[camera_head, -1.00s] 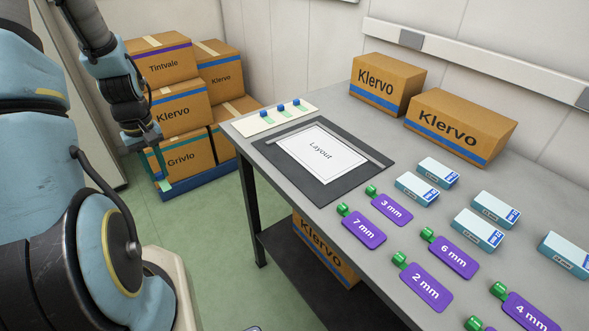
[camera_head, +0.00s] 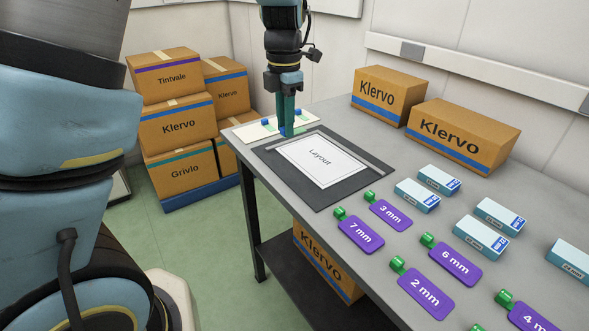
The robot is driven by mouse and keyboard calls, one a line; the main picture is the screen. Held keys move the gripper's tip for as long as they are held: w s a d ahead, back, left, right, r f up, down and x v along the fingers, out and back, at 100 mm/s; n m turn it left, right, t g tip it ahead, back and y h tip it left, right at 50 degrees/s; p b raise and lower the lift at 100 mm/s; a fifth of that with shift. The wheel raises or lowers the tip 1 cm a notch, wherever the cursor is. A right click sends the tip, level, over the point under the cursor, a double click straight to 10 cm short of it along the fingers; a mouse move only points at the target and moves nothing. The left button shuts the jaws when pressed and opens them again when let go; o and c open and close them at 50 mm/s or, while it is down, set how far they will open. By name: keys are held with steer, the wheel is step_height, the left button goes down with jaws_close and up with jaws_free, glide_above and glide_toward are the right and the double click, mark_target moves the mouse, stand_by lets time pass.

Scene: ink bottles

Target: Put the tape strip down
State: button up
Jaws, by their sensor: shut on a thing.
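My gripper (camera_head: 287,128) points straight down over the table's far left corner, between the white card (camera_head: 251,132) and the layout sheet's dark mat, in the head view. It is shut on a tape strip (camera_head: 299,131), pale green with a blue tab. The fingers hide part of it, and I cannot tell whether the strip touches the surface beneath. The white card holds other pale green strips with blue tabs (camera_head: 265,122); my fingers cover part of the card. The white "Layout" sheet (camera_head: 320,160) lies flat on the dark mat (camera_head: 322,198) just in front.
Purple tags, such as "7 mm" (camera_head: 362,235) and "3 mm" (camera_head: 391,215), and pale blue boxes (camera_head: 418,194) occupy the right of the grey table (camera_head: 345,110). Klervo cartons (camera_head: 388,95) stand at the back. Stacked cartons (camera_head: 178,126) stand on the floor at left.

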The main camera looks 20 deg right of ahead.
mark_target(288, 171)
steer(key=shift+s+d+f, duration=0.1)
steer(key=shift+s+f, duration=0.05)
steer(key=shift+f, duration=0.2)
step_height(288, 171, down, 9)
steer(key=shift+f+p, duration=0.1)
steer(key=shift+p, duration=0.45)
steer(key=o, duration=0.8)
steer(key=shift+o, duration=0.2)
